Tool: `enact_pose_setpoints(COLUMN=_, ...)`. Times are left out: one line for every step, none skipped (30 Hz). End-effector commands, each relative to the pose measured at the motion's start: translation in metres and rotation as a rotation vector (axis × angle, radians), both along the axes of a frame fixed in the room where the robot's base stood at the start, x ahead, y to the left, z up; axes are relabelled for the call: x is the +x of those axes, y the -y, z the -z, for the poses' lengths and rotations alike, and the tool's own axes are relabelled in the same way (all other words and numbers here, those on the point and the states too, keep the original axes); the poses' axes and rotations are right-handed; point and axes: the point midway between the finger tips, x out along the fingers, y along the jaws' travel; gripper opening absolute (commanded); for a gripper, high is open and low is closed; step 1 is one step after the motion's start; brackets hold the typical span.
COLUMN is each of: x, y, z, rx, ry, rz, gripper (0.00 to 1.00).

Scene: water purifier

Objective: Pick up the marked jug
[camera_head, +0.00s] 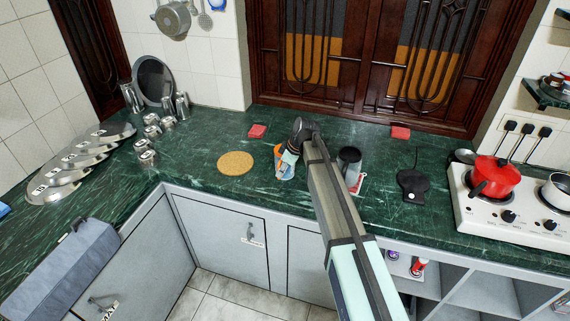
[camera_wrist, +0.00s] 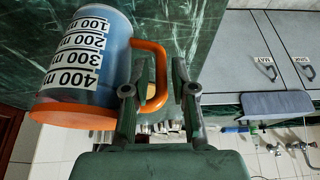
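The marked jug (camera_wrist: 85,65) fills the left of the wrist view. It has a blue-grey body, white labels reading 100 to 400 ml, an orange rim and an orange handle (camera_wrist: 161,72). In the head view the jug (camera_head: 284,163) stands on the green counter, partly hidden by my wrist. My gripper (camera_wrist: 158,75) is open, with its fingers apart. The outer part of the handle shows in the gap between the fingers, and the left finger covers some of the handle. I cannot tell whether a finger touches it. In the head view my arm hides the fingers.
A round cork mat (camera_head: 235,163) lies left of the jug. A dark cup (camera_head: 350,163) stands right of my arm, with a black pad (camera_head: 412,185) further right. A stove with a red pot (camera_head: 495,176) is at far right. Metal cups and plates are at left.

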Motion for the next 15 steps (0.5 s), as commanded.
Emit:
enact_pose_setpoints(x=0.000, y=-0.003, z=0.010, rx=0.000, ry=-0.002, rz=-0.001, gripper=0.26)
enact_pose_setpoints(x=0.000, y=-0.005, z=0.014, rx=0.000, ry=-0.003, rz=-0.001, gripper=0.26)
enact_pose_setpoints(x=0.000, y=-0.007, z=0.020, rx=0.000, ry=-0.002, rz=-0.001, gripper=0.26)
enact_pose_setpoints(x=0.001, y=-0.009, z=0.024, rx=0.000, ry=-0.002, rz=-0.001, gripper=0.26)
enact_pose_setpoints(x=0.002, y=-0.010, z=0.027, rx=-0.001, ry=-0.001, rz=0.000, gripper=0.26)
enact_pose_setpoints(x=0.002, y=-0.011, z=0.030, rx=-0.001, ry=-0.001, rz=0.000, gripper=0.26)
enact_pose_setpoints(x=0.002, y=-0.012, z=0.032, rx=-0.001, ry=-0.001, rz=0.000, gripper=0.26)
enact_pose_setpoints(x=0.002, y=-0.013, z=0.034, rx=-0.001, ry=-0.001, rz=0.000, gripper=0.26)
enact_pose_setpoints(x=0.002, y=-0.013, z=0.035, rx=-0.001, ry=-0.002, rz=0.001, gripper=0.26)
enact_pose_setpoints(x=0.002, y=-0.013, z=0.035, rx=-0.001, ry=-0.001, rz=0.001, gripper=0.26)
enact_pose_setpoints(x=0.002, y=-0.013, z=0.035, rx=0.000, ry=0.000, rz=0.001, gripper=0.26)
enact_pose_setpoints(x=0.002, y=-0.013, z=0.035, rx=0.000, ry=0.000, rz=0.001, gripper=0.26)
enact_pose_setpoints(x=0.002, y=-0.013, z=0.034, rx=0.000, ry=0.000, rz=0.001, gripper=0.26)
enact_pose_setpoints(x=0.002, y=-0.013, z=0.034, rx=0.000, ry=0.000, rz=0.001, gripper=0.26)
enact_pose_setpoints(x=0.002, y=-0.013, z=0.034, rx=0.000, ry=0.000, rz=0.001, gripper=0.26)
